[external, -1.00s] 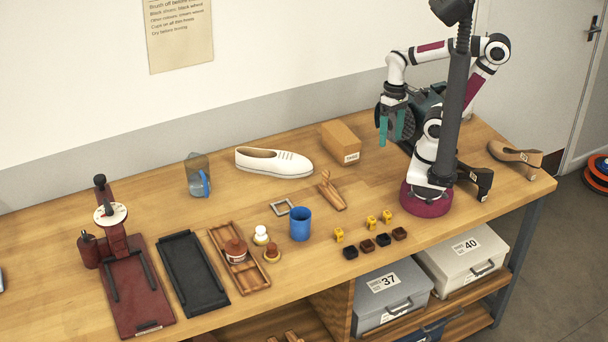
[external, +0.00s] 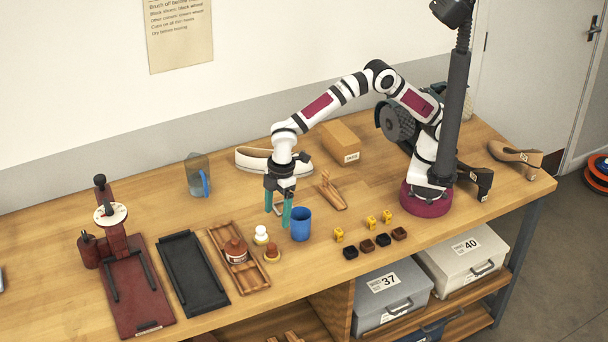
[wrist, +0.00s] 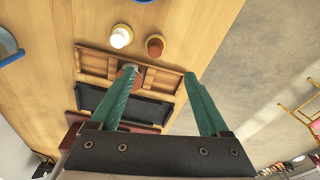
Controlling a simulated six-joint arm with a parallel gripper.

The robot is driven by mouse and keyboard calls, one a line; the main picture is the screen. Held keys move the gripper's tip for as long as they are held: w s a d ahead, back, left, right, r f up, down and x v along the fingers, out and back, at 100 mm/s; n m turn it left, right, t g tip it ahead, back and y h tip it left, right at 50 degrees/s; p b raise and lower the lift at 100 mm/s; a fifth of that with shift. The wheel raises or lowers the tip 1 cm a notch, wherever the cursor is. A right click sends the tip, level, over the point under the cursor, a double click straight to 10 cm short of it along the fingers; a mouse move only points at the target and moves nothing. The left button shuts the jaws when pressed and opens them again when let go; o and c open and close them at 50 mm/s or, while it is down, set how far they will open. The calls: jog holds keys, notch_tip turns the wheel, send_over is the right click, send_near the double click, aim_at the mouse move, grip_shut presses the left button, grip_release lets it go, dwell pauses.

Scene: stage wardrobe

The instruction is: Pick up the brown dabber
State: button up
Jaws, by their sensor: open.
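The brown dabber (external: 272,252) stands upright on the workbench, just right of a wooden tray and in front of a white-topped dabber (external: 261,235). In the wrist view the brown dabber (wrist: 154,46) is right of the white-topped one (wrist: 121,36). My gripper (external: 277,212) is open and empty, pointing down above the bench, behind the brown dabber and beside the blue cup (external: 301,224). In the wrist view my gripper's teal fingers (wrist: 160,72) are spread apart, with the dabber appearing above the gap between their tips.
The wooden tray (external: 256,282) holds a brown jar (external: 236,250). A black tray (external: 192,270) and a red stand (external: 135,300) are farther left. A jug (external: 197,175) and a white shoe (external: 252,160) are behind. Small yellow and dark blocks (external: 367,246) lie to the right.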

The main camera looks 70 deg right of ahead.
aim_at(271, 246)
jog(key=f, duration=0.4)
jog(key=w+f, duration=0.1)
jog(key=f, duration=0.3)
jog(key=a+f, duration=0.1)
jog(key=f, duration=0.4)
jog(key=shift+w+f, duration=0.1)
jog(key=shift+w, duration=0.3)
jog(key=shift+d, duration=0.1)
grip_shut()
